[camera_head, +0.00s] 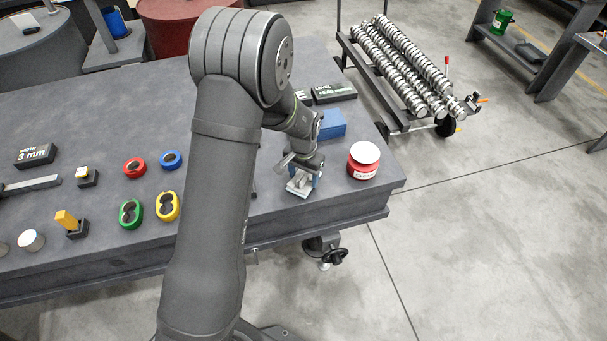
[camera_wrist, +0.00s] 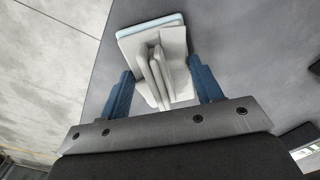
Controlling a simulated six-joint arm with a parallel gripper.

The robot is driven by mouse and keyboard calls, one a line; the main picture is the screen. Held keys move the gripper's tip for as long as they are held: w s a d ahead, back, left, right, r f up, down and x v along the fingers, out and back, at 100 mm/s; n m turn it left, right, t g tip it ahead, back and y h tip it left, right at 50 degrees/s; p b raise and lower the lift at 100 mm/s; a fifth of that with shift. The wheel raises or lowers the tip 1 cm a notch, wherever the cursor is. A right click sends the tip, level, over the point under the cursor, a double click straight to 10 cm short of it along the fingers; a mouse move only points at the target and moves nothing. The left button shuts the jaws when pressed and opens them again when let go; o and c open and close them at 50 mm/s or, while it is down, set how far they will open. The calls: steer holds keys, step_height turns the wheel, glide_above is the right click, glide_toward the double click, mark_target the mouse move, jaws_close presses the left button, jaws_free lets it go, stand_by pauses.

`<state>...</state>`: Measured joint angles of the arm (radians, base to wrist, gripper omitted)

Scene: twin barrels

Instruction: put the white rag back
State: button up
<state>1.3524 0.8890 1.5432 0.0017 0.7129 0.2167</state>
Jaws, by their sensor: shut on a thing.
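The white rag (camera_wrist: 174,50) is a folded, pinched-up cloth in the wrist view, between the two blue fingers of my gripper (camera_wrist: 164,88). A thin light-blue edge (camera_wrist: 127,36) shows along its far side; I cannot tell whether it is part of the rag or a thing under it. In the head view my gripper (camera_head: 303,182) points down near the front right of the workbench, shut on the white rag (camera_head: 298,190). The rag is low over or on the bench top; the contact is not clear.
A red tin with a white lid (camera_head: 363,162) stands just right of my gripper, near the bench's right edge. A blue block (camera_head: 331,124) lies behind it. Coloured rings, including a green one (camera_head: 130,214), lie to the left. The grey workbench (camera_head: 100,110) has bare room there.

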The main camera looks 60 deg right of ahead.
mark_target(303, 174)
steer(key=o, duration=1)
steer(key=shift+o, duration=0.2)
step_height(303, 174, up, 12)
steer(key=shift+r, duration=0.15)
steer(key=shift+f, duration=4.25)
